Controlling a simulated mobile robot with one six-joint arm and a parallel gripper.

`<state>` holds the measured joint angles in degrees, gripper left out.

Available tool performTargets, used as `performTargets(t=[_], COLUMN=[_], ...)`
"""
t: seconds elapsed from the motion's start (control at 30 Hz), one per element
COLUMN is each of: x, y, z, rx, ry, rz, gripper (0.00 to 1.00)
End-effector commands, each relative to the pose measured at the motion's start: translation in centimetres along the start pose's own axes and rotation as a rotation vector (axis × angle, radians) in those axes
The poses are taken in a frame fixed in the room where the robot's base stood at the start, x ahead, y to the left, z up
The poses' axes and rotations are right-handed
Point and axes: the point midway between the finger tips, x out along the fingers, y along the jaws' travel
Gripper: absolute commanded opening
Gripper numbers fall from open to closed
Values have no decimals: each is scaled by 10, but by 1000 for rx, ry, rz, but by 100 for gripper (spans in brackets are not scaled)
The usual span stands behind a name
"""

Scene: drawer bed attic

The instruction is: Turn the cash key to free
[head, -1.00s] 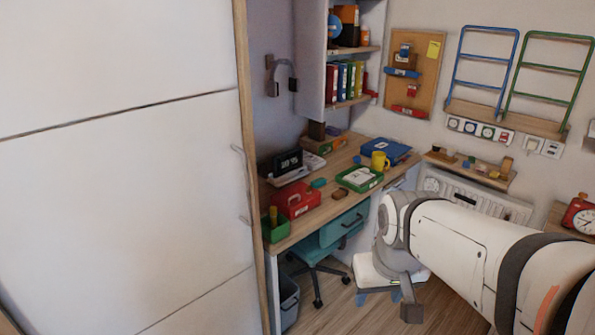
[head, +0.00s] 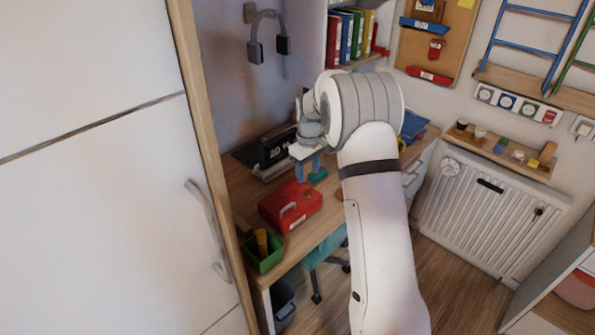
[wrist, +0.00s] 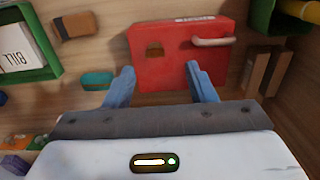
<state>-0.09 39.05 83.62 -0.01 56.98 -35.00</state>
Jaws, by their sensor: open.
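The red cash box (head: 290,206) stands on the desk near its front left in the head view. In the wrist view the red cash box (wrist: 178,70) is ahead of my gripper, with a pale handle (wrist: 212,41) at its right. A small brownish patch (wrist: 154,48) shows on its face; I cannot tell whether this is the key or how it is turned. My gripper (wrist: 160,71) is open and empty, its blue fingers apart in front of the box. In the head view my gripper (head: 308,168) hangs above the desk, just behind the box.
A green bin (head: 264,250) with a yellow item stands left of the box. A teal block (head: 317,174) and a black flip-number device (head: 277,152) are close by. In the wrist view a green tray (wrist: 30,45) and brown block (wrist: 76,25) lie left.

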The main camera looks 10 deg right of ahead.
Motion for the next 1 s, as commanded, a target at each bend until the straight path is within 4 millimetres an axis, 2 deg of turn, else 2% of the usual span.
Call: performTargets(t=[0.27, 0.6, 0.77, 1.0], x=[27, 78, 87, 88], y=[6, 5, 5, 4], z=[-5, -4, -5, -5], rx=[-16, -16, -16, -16], ry=[-7, -8, -5, -5], rz=[-5, -5, -4, -3], gripper=[51, 51, 51, 51])
